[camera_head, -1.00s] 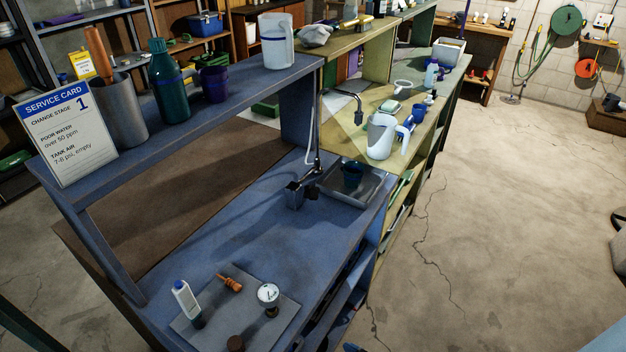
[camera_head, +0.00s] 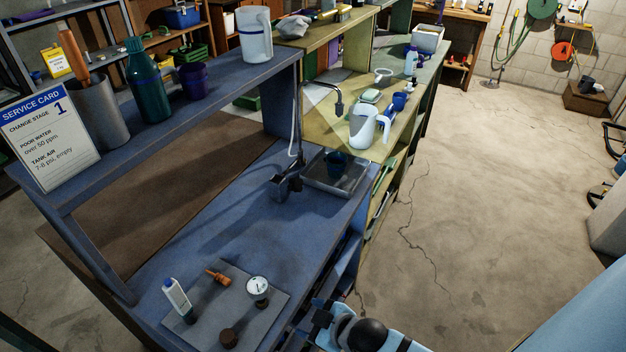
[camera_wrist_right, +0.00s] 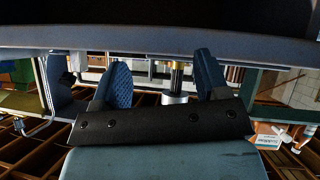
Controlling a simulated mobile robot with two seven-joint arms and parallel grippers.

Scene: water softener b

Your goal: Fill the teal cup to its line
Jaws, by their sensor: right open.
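The teal cup (camera_head: 336,165) stands upright in a shallow grey tray (camera_head: 318,184) at the right end of the blue bench. Its fill line and water level are too small to tell. A thin tap spout (camera_head: 338,103) arches above the cup, and its dark tap body (camera_head: 286,187) stands left of the tray. My right gripper (camera_head: 323,316) is at the bottom of the head view, off the bench's near edge and well away from the cup. In the right wrist view its blue fingers (camera_wrist_right: 163,80) are apart with nothing between them. My left gripper is not in view.
The upper shelf carries a service card (camera_head: 50,140), a teal bottle (camera_head: 147,85), a purple mug (camera_head: 194,80) and a white pitcher (camera_head: 256,38). Bench between mat and tray is clear.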

